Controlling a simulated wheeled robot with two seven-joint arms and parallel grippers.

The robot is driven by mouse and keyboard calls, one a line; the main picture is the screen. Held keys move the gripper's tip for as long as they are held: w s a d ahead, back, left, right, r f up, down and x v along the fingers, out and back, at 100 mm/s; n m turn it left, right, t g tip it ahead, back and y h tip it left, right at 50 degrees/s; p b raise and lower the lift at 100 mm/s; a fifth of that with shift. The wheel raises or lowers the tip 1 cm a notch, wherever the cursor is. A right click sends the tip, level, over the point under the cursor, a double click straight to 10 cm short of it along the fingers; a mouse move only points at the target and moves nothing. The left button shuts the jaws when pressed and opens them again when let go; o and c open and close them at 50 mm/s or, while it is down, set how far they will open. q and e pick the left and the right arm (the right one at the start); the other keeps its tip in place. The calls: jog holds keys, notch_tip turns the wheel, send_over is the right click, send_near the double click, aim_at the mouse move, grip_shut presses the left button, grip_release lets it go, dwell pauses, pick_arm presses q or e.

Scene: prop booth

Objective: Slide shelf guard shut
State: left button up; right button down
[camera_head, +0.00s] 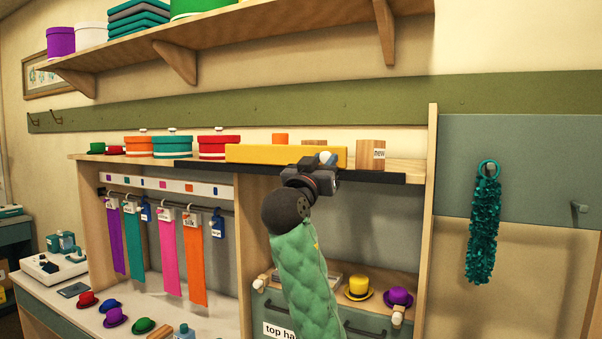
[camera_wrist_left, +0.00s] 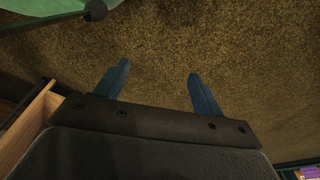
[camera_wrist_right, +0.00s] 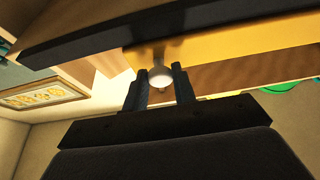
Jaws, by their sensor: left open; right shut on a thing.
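The shelf guard is a yellow panel (camera_head: 265,153) on the middle shelf, behind a dark rail (camera_head: 240,168) along the shelf's front edge. My right gripper (camera_head: 326,162) is at the panel's right part, shut on its round white knob. In the right wrist view the knob (camera_wrist_right: 161,77) sits between the two fingers, with the yellow panel (camera_wrist_right: 225,48) behind it. To the right of the panel the shelf front is open, and a wooden block labelled "new" (camera_head: 371,154) shows there. My left gripper (camera_wrist_left: 156,88) is open and empty above a brown floor, seen only in the left wrist view.
Teal and red round boxes (camera_head: 172,146) stand on the shelf left of the panel. Coloured ties (camera_head: 167,255) hang below. Small hats (camera_head: 358,287) sit on the lower counter. A wooden upright (camera_head: 431,200) bounds the shelf at right.

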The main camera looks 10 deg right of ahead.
pick_arm(q)
jog(key=shift+g, duration=0.3)
jog(key=r, duration=0.1)
jog(key=w+d+r+b, duration=0.1)
jog(key=r, duration=0.2)
jog(key=shift+w+d+r+b, duration=0.2)
jog(key=shift+r+b, duration=0.1)
jog(key=shift+r, duration=0.05)
pick_arm(e)
jog(key=s+d, duration=0.4)
jog(key=d, duration=0.1)
jog(key=s+d, duration=0.2)
jog(key=d, duration=0.1)
jog(key=shift+s+d, duration=0.15)
jog(key=shift+s, duration=0.15)
jog(key=c, duration=1.2)
grip_release()
jog(key=shift+s+d, duration=0.1)
jog(key=shift+c, duration=0.2)
jog(key=shift+o, duration=0.5)
jog(key=shift+s+d, duration=0.1)
pick_arm(q)
jog(key=shift+d, duration=0.1)
